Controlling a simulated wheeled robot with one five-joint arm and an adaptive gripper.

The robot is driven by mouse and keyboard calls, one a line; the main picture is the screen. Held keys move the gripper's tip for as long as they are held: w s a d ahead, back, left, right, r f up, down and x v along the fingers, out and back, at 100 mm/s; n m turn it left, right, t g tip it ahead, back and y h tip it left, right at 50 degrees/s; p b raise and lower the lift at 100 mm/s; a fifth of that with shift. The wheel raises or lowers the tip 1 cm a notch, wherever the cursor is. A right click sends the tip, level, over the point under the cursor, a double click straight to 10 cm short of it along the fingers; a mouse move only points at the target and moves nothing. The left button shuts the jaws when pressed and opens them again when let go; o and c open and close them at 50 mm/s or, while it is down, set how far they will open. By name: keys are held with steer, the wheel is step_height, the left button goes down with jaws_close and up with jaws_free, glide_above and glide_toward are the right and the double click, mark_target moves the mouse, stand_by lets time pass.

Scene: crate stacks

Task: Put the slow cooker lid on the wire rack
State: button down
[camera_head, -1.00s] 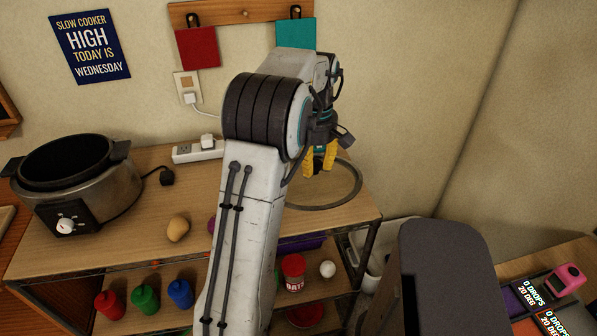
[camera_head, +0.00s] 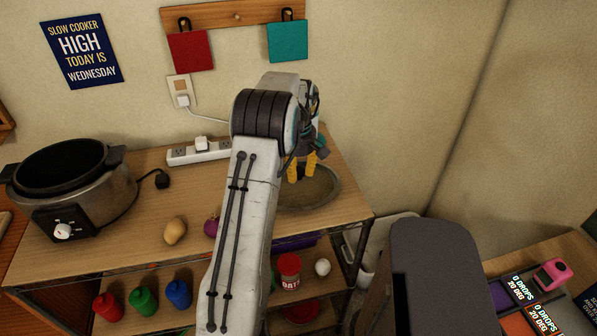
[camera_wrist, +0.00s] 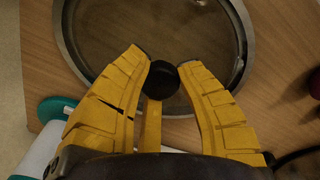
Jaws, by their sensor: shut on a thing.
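The slow cooker lid (camera_head: 325,200) is a round glass disc with a metal rim and a black knob, at the right end of the wooden top. My gripper (camera_head: 302,167) is over it with its yellow fingers pointing down. In the wrist view my gripper (camera_wrist: 166,72) is shut on the lid's black knob (camera_wrist: 164,80), one finger on each side, with the rim (camera_wrist: 241,40) around it. I cannot tell whether the lid rests on the top or hangs just above it. My arm hides part of the top. I cannot make out a wire rack.
The open slow cooker (camera_head: 110,195) stands at the left. A potato (camera_head: 174,230), a purple onion (camera_head: 211,227) and a power strip (camera_head: 190,155) are on the top. Bottles and cans stand on the shelf below. A wall is close behind, with a white bin (camera_head: 385,232) at right.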

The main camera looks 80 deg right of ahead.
mark_target(299, 170)
steer(key=shift+f, duration=0.15)
steer(key=shift+f, duration=0.2)
steer(key=c, duration=1)
jaws_free()
steer(key=shift+o, duration=0.2)
steer(key=shift+r, duration=0.15)
step_height(299, 170, up, 12)
steer(key=shift+p, duration=0.35)
